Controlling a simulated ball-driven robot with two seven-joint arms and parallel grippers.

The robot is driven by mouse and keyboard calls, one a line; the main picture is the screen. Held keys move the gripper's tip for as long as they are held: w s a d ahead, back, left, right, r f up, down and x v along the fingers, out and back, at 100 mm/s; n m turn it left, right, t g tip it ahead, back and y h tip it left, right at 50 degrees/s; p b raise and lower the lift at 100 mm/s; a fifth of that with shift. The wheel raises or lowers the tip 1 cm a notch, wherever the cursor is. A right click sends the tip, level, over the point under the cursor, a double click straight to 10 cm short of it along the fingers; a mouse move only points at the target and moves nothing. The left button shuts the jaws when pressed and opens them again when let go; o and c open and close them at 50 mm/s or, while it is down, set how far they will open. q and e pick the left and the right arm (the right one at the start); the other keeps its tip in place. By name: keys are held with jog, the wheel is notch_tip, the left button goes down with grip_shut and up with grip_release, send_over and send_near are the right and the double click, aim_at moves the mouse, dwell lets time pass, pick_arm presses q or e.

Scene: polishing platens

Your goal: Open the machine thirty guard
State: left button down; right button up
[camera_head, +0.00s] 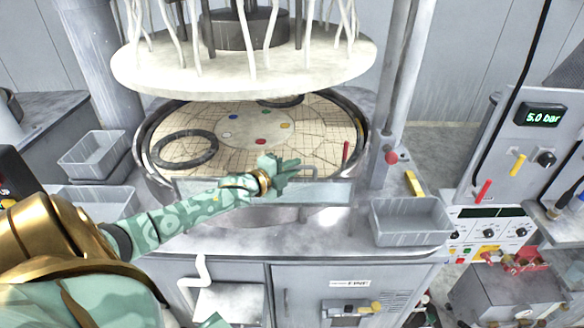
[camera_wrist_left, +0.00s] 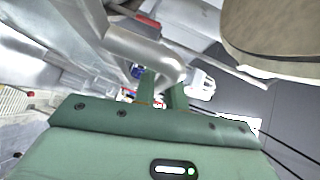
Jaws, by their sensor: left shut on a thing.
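The guard (camera_head: 325,192) is a clear, greyish panel standing across the front of the round polishing platen (camera_head: 205,165). A thin handle bar (camera_head: 308,168) shows at its upper edge. My left gripper (camera_head: 290,168) reaches in from the left and is shut on the guard handle. In the left wrist view, its green fingers (camera_wrist_left: 163,92) meet a thick grey metal bar (camera_wrist_left: 150,48), and the fingertips are partly hidden behind it. My right gripper does not show. I cannot read a machine number.
A white upper disc (camera_head: 245,70) with hanging hoses is above the platen. A black ring (camera_head: 185,149) lies on the platen. Grey bins stand left (camera_head: 95,153) and right (camera_head: 410,222). A post (camera_head: 398,95) rises at right, beside a control panel (camera_head: 540,150) reading 5.0 bar.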

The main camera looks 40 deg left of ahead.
pick_arm(q)
jog(key=shift+f, duration=0.1)
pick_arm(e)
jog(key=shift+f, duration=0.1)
